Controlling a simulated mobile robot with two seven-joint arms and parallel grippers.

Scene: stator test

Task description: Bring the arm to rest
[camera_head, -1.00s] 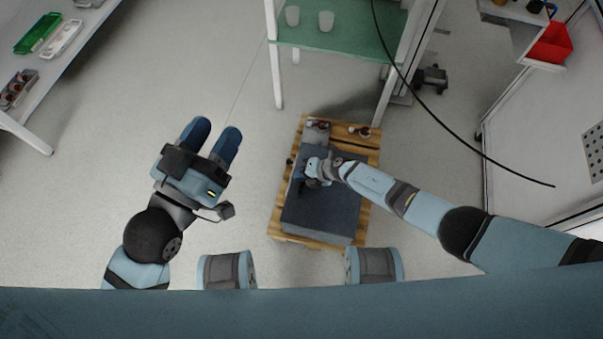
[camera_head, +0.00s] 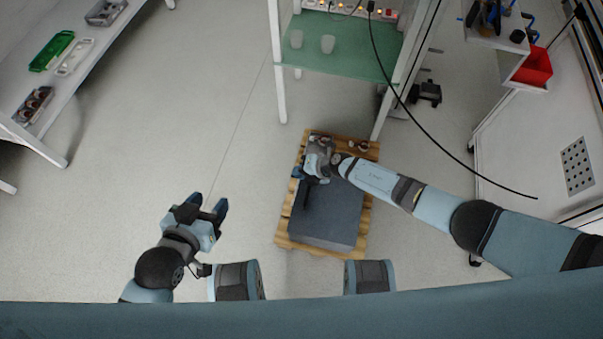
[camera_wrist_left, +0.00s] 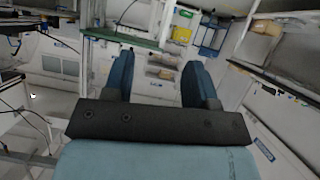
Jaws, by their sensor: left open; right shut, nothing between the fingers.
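My left gripper (camera_head: 208,203) is at the lower left in the head view, above bare floor, with its two blue fingers apart and nothing between them. In the left wrist view its fingers (camera_wrist_left: 158,80) stand wide apart and empty. My right arm reaches in from the right, and its gripper (camera_head: 308,176) is over the far left part of a dark grey block (camera_head: 328,212) on a wooden pallet (camera_head: 290,238). The right fingertips are small and partly hidden by the wrist; I cannot tell whether they touch the block.
A white-framed stand with a green shelf (camera_head: 350,62) holds two cups behind the pallet. A black cable (camera_head: 425,125) hangs at the right. A table with trays (camera_head: 75,57) stands at the far left. A red bin (camera_head: 533,67) is at the upper right. Floor between table and pallet is clear.

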